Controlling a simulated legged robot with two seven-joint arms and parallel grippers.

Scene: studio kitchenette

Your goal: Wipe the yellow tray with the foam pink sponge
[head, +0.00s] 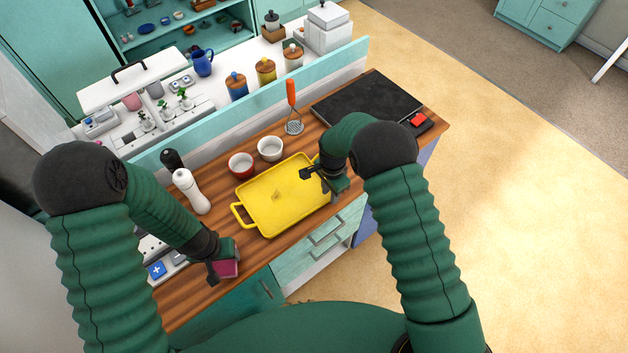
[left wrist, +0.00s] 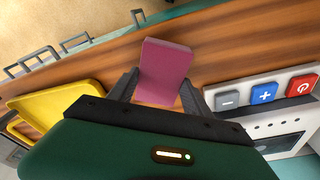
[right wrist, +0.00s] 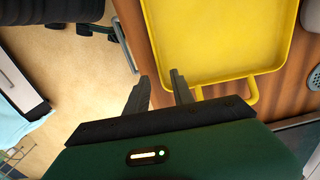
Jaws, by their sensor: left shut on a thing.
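The yellow tray (head: 283,200) lies flat on the wooden counter, with a handle at its near left end. It also shows in the left wrist view (left wrist: 62,108) and in the right wrist view (right wrist: 215,40). My left gripper (head: 217,268) is shut on the pink sponge (head: 229,268), which sits between the fingers in the left wrist view (left wrist: 165,70). It is left of the tray, apart from it. My right gripper (head: 322,177) is open at the tray's right side, its fingers parted near the rim. Contact with the rim cannot be told.
A red bowl (head: 241,165) and a white bowl (head: 270,149) stand behind the tray. A white bottle (head: 190,191) stands left of it. A masher with an orange handle (head: 291,93) and a dark slab (head: 367,103) are beyond. Control buttons (left wrist: 263,94) sit near the left gripper.

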